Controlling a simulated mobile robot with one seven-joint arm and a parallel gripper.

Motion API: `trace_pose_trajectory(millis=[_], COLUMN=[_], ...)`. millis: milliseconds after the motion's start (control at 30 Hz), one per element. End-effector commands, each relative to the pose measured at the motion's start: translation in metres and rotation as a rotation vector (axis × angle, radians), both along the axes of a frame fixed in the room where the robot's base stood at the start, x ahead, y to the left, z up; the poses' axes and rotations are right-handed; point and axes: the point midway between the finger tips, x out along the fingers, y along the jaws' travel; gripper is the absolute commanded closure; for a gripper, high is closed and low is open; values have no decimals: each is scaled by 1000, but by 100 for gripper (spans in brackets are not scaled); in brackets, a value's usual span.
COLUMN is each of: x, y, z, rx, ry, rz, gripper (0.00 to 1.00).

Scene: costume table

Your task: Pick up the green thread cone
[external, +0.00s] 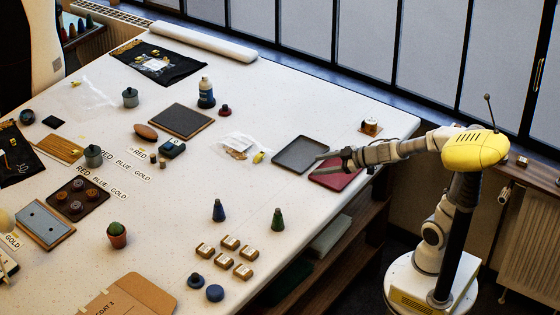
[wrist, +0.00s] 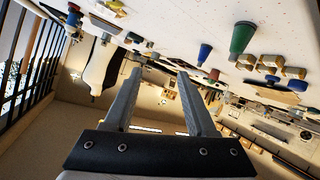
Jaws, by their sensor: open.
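The green thread cone (external: 277,220) stands upright on the white table near its right edge. In the wrist view the green cone (wrist: 242,39) shows at the upper right, beyond and to the side of my fingers. A blue thread cone (external: 218,210) stands to its left; it also shows in the wrist view (wrist: 205,54). My gripper (external: 330,162) is over the red tray area, behind and to the right of the green cone and apart from it. In the wrist view my gripper's fingers (wrist: 159,75) are spread with nothing between them.
Several small labelled wooden blocks (external: 230,242) lie in front of the cones. A dark tray (external: 300,154) and a red tray (external: 340,174) lie by my gripper. The table around the green cone is mostly clear.

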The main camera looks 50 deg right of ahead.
Motion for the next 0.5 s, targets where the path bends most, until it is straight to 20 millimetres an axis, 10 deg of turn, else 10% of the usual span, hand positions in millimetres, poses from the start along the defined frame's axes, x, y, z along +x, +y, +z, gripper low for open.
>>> trace_pose_trajectory(millis=[200,500], x=[-30,-45], y=[57,84], z=[-44,-55], rx=[191,285], ry=[68,117], rz=[245,349], gripper=[44,44])
